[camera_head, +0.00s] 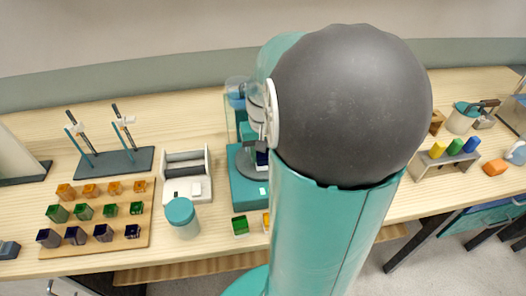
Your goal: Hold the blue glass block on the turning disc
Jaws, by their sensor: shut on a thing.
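A grey turning disc (245,167) sits on a teal machine (246,192) near the middle of the bench, left of my arm. A dark blue glass block (262,158) shows at the disc's right side. My gripper (262,147) is just above it, shut on the block and mostly hidden behind my arm. The block looks to be at the disc, but I cannot tell whether it touches the surface. My large dark elbow and teal arm links cover the right part of the machine.
A wooden tray (144,222) with rows of orange, green and dark blue blocks lies left. A teal-lidded jar (182,218) and white box (187,182) stand between. A green block (240,226) is in front of the machine. A small rack (443,163) stands right.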

